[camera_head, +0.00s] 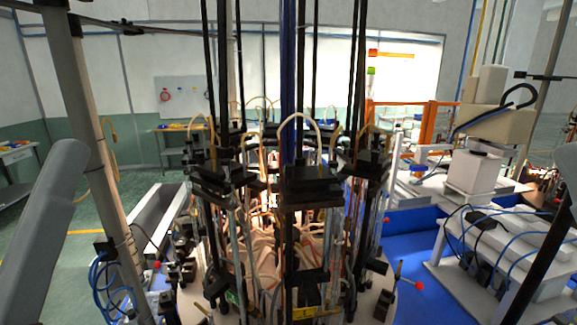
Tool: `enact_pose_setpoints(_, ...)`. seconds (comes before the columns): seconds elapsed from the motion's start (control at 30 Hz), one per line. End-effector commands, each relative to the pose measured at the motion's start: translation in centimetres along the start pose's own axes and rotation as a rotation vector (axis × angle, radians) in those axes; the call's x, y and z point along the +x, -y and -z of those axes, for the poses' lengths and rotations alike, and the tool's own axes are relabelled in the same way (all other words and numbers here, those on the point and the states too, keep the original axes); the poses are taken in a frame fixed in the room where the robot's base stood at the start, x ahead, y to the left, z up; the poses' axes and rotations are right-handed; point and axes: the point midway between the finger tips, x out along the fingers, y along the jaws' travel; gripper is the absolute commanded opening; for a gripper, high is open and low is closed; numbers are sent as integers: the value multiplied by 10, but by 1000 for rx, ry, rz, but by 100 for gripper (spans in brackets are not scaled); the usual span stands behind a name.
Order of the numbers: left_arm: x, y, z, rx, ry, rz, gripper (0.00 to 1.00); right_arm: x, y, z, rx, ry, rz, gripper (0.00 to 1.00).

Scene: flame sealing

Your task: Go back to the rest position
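A grey link of my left arm (45,230) rises along the left edge of the view. A small part of what looks like my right arm (567,180) shows at the right edge. Neither gripper's fingers are in the picture, so I cannot see whether they hold anything. The round sealing machine (310,175) stands in the middle, with black clamp blocks, vertical rods and many thin tubes. Both visible arm parts appear apart from it.
A grey post (85,130) with blue coiled hoses stands at the left. A white robot arm (492,120) stands on a pedestal at the right, behind a white equipment table (450,255). An orange frame (430,125) is behind. Green floor (60,265) is open at the left.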

Motion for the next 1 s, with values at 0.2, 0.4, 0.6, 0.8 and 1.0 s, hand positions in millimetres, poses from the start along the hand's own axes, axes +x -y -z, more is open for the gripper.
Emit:
enact_pose_setpoints(0.2, 99, 1, 91, 2, 1, 2, 90, 99, 0, 91, 0, 0, 0, 0)
enact_pose_setpoints(0.4, 159, 1, 146, 3, 1, 2, 90, 159, -1, 146, 0, 0, 0, 0)
enact_pose_setpoints(0.6, 178, 2, 163, 3, 2, 3, 90, 178, -1, 164, 0, 1, 0, 0)
enact_pose_setpoints(0.8, 176, 2, 161, 3, 1, 3, 90, 176, -1, 161, 0, 1, 0, 0)
enact_pose_setpoints(1.0, 176, 2, 161, 3, 1, 3, 90, 176, -1, 161, 0, 1, 0, 0)
